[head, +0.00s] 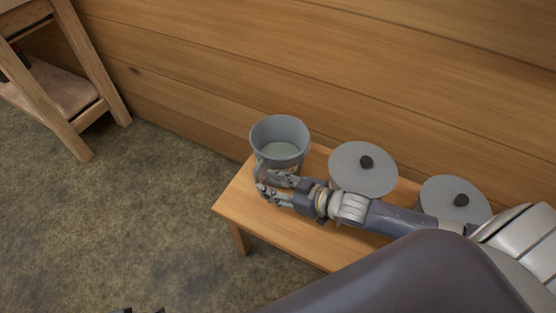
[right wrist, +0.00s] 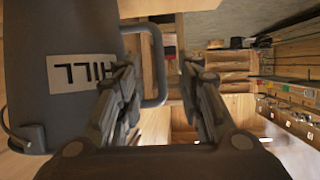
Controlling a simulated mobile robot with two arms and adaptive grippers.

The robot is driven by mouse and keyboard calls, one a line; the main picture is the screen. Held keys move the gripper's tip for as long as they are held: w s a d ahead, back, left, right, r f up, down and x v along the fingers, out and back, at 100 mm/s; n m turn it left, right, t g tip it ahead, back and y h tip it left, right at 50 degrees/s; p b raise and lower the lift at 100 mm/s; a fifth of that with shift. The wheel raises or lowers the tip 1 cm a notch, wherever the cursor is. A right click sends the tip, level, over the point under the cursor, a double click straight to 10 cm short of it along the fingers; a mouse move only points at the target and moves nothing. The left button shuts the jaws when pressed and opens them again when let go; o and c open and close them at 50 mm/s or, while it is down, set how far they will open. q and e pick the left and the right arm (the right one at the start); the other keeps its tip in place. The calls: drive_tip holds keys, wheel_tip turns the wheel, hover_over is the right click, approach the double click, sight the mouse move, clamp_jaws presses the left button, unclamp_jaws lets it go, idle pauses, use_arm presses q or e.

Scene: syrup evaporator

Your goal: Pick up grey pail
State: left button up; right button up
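The grey pail (head: 280,158) stands upright on a wooden bench, open at the top; no contents are visible. My right gripper (head: 266,188) is at its near side, by the side handle (head: 259,172). In the right wrist view the pail (right wrist: 60,115) fills the left side and carries a label reading "HILL". There, the right gripper's fingers (right wrist: 158,66) are apart, with the handle's outer bar (right wrist: 161,70) showing between them. Contact with the handle cannot be told. Dark tips at the head view's bottom edge may be my left gripper (head: 138,310); its state is unclear.
The wooden bench (head: 235,203) also holds two grey round lidded things with black knobs, one nearer (head: 350,178) and one farther right (head: 445,193). A plank wall (head: 300,60) stands close behind. A wooden shelf stand (head: 85,115) is upper left. The floor at left is clear.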

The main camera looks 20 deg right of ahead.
sight(258, 180)
drive_tip(key=x, duration=0.2)
drive_tip(key=b+x, duration=0.1)
drive_tip(key=x, duration=0.2)
drive_tip(key=shift+w+a+r+b, duration=0.2)
drive_tip(key=shift+w+a+b, duration=0.1)
drive_tip(key=shift+w+b, duration=0.05)
clamp_jaws()
drive_tip(key=shift+r, duration=0.25)
